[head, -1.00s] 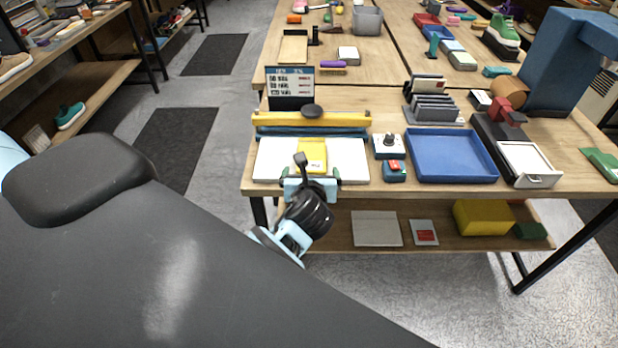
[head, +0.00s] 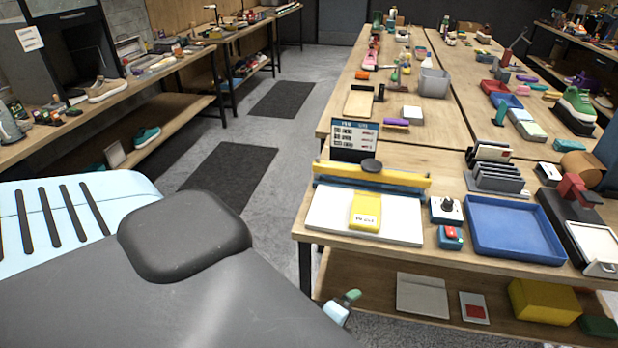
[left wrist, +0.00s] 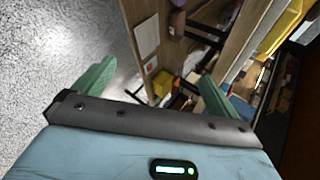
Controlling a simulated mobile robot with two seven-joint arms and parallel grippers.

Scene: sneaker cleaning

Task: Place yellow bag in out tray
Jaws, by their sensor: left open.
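A blue tray (head: 513,228) stands right of the sealer and looks empty. A white tray (head: 597,243) with a small front label is at the far right; I cannot read which tray is the out tray. My left gripper (head: 345,303) shows partly at the bottom, below the table's front edge and apart from the bag. In the left wrist view its green fingers (left wrist: 155,88) are spread with nothing between them. My right gripper is not in view.
A small white device (head: 445,210) and a teal-and-red item (head: 450,237) sit between sealer and blue tray. A price sign (head: 353,140) stands behind the sealer. The lower shelf (head: 376,290) holds a yellow box (head: 544,301). Floor left of the table is open.

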